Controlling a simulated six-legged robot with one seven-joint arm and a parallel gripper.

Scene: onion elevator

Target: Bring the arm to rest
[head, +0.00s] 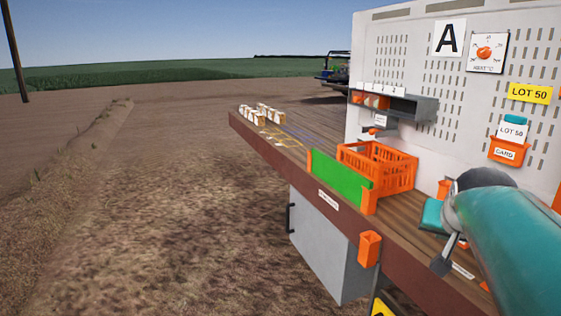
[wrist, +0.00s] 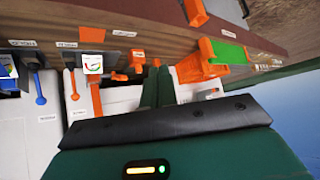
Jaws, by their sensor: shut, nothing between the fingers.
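My teal arm comes in from the lower right of the head view and reaches over the wooden bench (head: 300,150). In the wrist view, the two teal fingers of my gripper (wrist: 157,75) are together, with nothing seen between them. In the head view, the arm covers part of the bench's near right end, and the fingertips cannot be made out clearly.
An orange crate (head: 385,168) stands on the bench behind a green panel (head: 340,180). White-and-orange items (head: 262,115) lie at the far end. A white pegboard wall (head: 450,80) bears a grey shelf (head: 410,108) and an orange card holder (head: 506,150). Open soil lies left.

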